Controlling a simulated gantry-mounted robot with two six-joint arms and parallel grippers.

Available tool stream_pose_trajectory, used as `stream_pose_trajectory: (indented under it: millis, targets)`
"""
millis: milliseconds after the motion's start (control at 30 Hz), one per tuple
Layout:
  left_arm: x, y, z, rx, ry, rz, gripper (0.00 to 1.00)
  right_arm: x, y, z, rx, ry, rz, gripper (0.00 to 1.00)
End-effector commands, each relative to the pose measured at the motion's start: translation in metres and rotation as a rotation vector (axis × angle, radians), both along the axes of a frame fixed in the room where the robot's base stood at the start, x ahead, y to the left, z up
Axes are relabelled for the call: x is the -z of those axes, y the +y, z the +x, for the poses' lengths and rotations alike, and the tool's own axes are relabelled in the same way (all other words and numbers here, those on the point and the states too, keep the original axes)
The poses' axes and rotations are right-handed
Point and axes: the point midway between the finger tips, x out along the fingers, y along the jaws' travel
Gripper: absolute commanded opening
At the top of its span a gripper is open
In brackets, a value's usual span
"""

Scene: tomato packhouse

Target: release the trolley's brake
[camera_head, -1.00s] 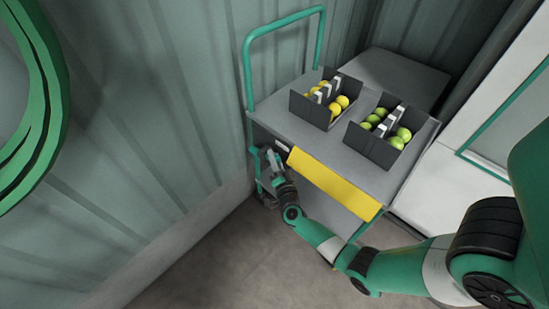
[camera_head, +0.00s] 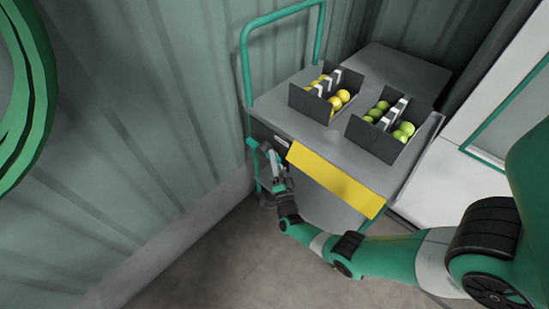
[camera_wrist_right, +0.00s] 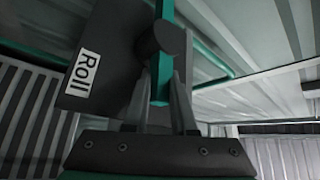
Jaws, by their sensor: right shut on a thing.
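The trolley (camera_head: 283,99) stands by the corrugated wall, with a grey top, a green push handle and a yellow front strip. My right gripper (camera_head: 269,158) is at its left front corner. In the right wrist view its two fingers (camera_wrist_right: 162,98) are shut on a green brake lever (camera_wrist_right: 161,82), which stands nearly upright in the picture. A dark round pivot (camera_wrist_right: 160,38) shows beside the lever. A dark plate with a white "Roll" label (camera_wrist_right: 82,73) is just left of it. My left gripper is out of view.
Two dark crates stand on the trolley top, one with yellow fruit (camera_head: 305,99) and one with green fruit (camera_head: 361,135). A white cabinet (camera_head: 440,186) is to the right. A green hoop (camera_head: 35,75) shows at far left. The floor in front is clear.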

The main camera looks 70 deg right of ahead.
Motion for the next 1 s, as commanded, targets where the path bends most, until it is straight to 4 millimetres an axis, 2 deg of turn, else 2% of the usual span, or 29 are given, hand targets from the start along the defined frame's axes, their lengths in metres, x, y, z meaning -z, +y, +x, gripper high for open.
stream_pose_trajectory:
  millis: [133, 167, 300, 667, 767, 1000]
  targets:
    - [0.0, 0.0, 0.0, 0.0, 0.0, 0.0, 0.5, 0.001, 0.0, 0.0, -0.001, 0.001, 0.003, 0.0]
    - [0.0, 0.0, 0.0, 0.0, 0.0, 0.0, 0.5, 0.001, 0.0, 0.0, -0.001, 0.001, 0.003, 0.3]
    - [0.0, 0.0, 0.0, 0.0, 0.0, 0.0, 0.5, 0.001, 0.0, 0.0, -0.001, 0.002, 0.002, 0.54]
    - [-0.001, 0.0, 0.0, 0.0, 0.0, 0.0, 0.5, 0.002, 0.004, -0.002, -0.001, 0.002, 0.002, 0.54]
    - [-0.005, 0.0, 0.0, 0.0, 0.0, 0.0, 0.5, 0.006, 0.016, -0.009, -0.004, 0.004, 0.003, 0.54]
    - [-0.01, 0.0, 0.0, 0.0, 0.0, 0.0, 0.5, 0.024, 0.062, -0.039, -0.006, 0.004, 0.003, 0.54]
